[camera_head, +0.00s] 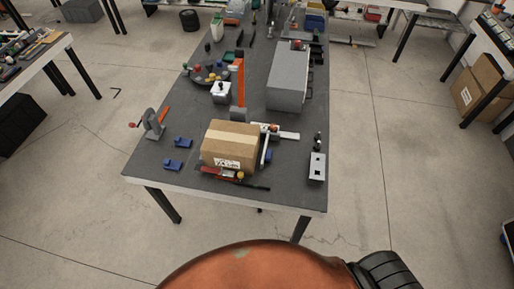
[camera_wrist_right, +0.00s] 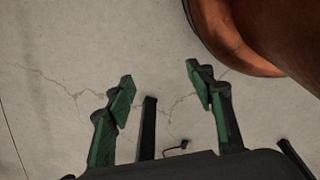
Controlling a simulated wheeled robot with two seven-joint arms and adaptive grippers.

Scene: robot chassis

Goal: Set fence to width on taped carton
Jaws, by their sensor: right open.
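A brown taped carton (camera_head: 229,146) sits on the near part of the dark grey workbench (camera_head: 195,122), with a pale tape strip on top and a white label on its near face. A slim metal bar (camera_head: 265,150) stands close along the carton's right side, with a pale slide (camera_head: 288,135) and orange-and-black parts behind it; it looks like the fence, but whether it touches the carton is unclear. My right gripper (camera_wrist_right: 161,88) is open and empty over the concrete floor in the right wrist view. Neither gripper shows in the head view.
Two blue blocks (camera_head: 173,164) and a vise-like tool (camera_head: 153,124) stand left of the carton. A red-handled tool (camera_head: 222,173) lies at its front. A grey metal box (camera_head: 288,80) and an orange upright (camera_head: 238,82) stand behind. A small grey box (camera_head: 317,168) is at the right edge.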

